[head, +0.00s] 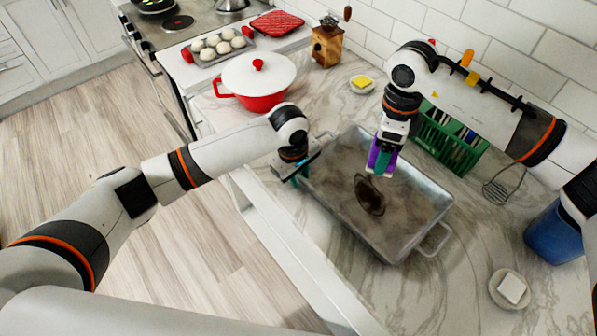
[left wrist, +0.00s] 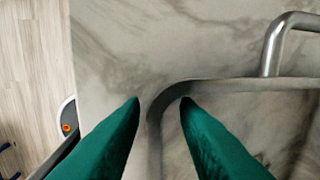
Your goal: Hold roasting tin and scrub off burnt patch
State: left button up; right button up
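The grey metal roasting tin (head: 415,187) lies on the marbled counter, with a dark burnt patch (head: 369,196) on its floor. My left gripper (head: 299,174) is at the tin's left corner. In the left wrist view its green fingers (left wrist: 161,102) are apart, with the tin's rim (left wrist: 152,130) running between them and a gap showing on both sides. My right gripper (head: 382,162) is shut on a purple scrubber (head: 373,155) over the tin's far part, beyond the patch. I cannot tell whether the scrubber touches the tin.
A green rack (head: 432,150) stands behind the tin, with a whisk (head: 497,190) and a blue container (head: 557,232) to the right. A red pot (head: 258,88) stands at the left. Small dishes hold a yellow sponge (head: 362,82) and a white block (head: 511,288). The counter's front edge is close to my left gripper.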

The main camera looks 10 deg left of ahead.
pick_arm(q)
grip_shut()
jog(key=c, duration=0.5)
grip_release()
jog(key=shift+c, duration=0.2)
dwell(0.4)
jog(key=o, duration=0.4)
jog(key=shift+c, duration=0.6)
grip_shut()
dwell(0.4)
